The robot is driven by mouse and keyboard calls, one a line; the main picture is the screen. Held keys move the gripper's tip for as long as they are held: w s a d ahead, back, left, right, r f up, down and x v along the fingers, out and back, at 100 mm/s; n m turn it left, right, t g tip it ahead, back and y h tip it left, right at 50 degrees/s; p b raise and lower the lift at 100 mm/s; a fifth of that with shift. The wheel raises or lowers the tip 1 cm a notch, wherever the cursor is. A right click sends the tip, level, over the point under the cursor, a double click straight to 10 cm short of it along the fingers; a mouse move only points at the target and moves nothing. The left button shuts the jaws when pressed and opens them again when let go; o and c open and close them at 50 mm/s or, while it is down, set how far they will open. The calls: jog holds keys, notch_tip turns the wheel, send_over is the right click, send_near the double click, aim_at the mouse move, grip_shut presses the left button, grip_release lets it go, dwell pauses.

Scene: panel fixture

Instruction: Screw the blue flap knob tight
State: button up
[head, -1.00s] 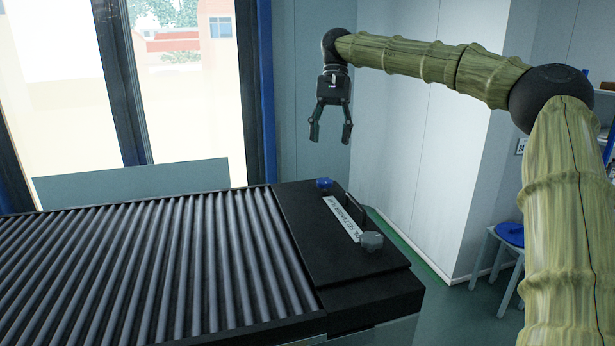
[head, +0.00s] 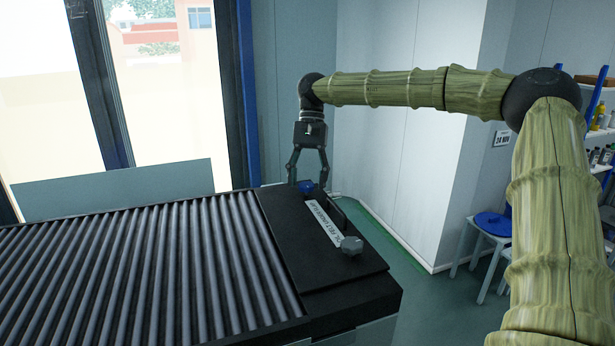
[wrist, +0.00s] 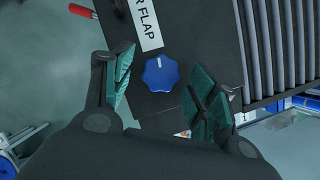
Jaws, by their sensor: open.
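The blue flap knob (head: 306,186) sits at the far end of the black flap panel (head: 350,282), beside the white label strip. In the wrist view the blue knob (wrist: 161,73) is lobed, with a white mark near its top edge. My gripper (head: 308,184) is open, pointing down, with its fingers on either side of the knob. In the wrist view the two green-padded fingers (wrist: 160,95) stand apart with the knob between and slightly beyond them. I cannot tell whether either finger touches it.
A ribbed roller bed (head: 150,265) lies to the left. A stool with a blue seat (head: 493,223) stands on the right.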

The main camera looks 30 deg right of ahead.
jog(key=c, duration=1)
jog(key=shift+c, duration=0.2)
jog(key=shift+m, duration=0.3)
